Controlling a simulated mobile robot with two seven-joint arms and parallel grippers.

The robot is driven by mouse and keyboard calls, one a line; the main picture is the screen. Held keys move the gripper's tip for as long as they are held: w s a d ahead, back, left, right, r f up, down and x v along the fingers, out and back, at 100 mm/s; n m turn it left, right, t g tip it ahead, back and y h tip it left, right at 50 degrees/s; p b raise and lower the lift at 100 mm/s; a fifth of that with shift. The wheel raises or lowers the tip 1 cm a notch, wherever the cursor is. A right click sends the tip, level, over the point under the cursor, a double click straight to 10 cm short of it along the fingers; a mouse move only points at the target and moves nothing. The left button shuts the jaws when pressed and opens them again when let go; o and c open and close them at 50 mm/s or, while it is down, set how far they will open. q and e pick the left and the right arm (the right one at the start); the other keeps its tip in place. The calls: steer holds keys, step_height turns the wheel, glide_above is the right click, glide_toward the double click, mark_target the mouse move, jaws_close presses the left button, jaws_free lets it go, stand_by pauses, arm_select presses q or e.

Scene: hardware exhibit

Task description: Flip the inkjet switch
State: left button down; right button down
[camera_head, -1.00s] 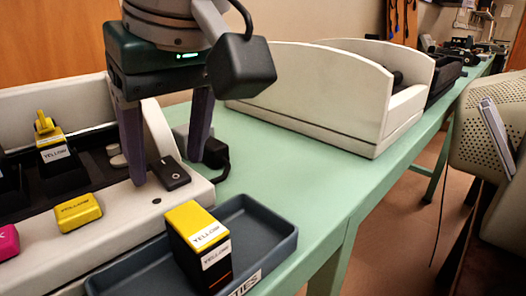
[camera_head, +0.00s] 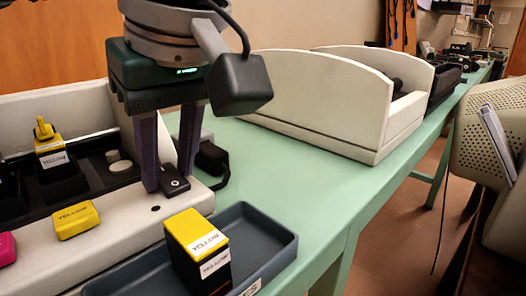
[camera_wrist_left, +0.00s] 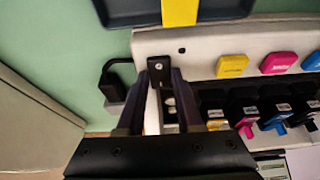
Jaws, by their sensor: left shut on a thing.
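The inkjet printer (camera_head: 110,238) is a white unit on the green table at the left. Its switch (camera_head: 176,186) is a small black rocker with a round mark, on the front right corner; it also shows in the wrist view (camera_wrist_left: 158,70). My left gripper (camera_head: 167,186) points down from above, with its two dark fingers closed in on either side of the switch. Its fingertips partly hide the switch, so its tilt is hard to tell. My right gripper is in neither view.
A grey-blue tray (camera_head: 262,232) with a yellow-topped black cartridge (camera_head: 198,250) stands in front of the printer. A black plug (camera_head: 212,160) is beside the switch corner. A large white cradle-like unit (camera_head: 310,100) stands behind right, with bare green table between.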

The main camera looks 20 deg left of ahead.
arm_select(q)
steer(key=shift+w+a+g+h+b, duration=0.15)
steer(key=shift+a+g+h+b, duration=0.3)
steer(key=shift+h, duration=0.75)
steer(key=shift+a+g+h, duration=0.1)
steer(key=shift+g+h, duration=0.25)
steer(key=shift+h, duration=0.55)
steer(key=c, duration=0.6)
jaws_free()
steer(key=shift+o, duration=0.2)
steer(key=shift+r, duration=0.1)
